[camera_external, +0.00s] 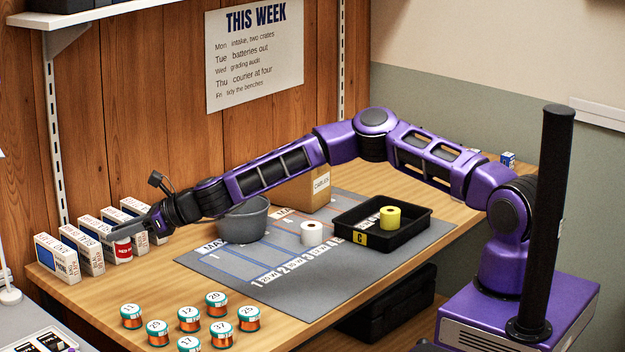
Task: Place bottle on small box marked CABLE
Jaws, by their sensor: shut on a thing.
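My gripper (128,233) is at the far left of the table, low among a row of small white boxes. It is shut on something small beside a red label. A small white thing with a red band (123,250) shows at the fingertips; it may be the bottle, but its shape is partly hidden. The white boxes, such as the front one (57,259), stand upright in a slanting row. Their print is too small to read surely, so I cannot tell which is marked CABLE.
A grey mat (225,270) holds a grey bowl (243,220), a white roll (311,233) and a black tray (405,238) with a yellow roll (390,217). A cardboard box (300,190) stands behind.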

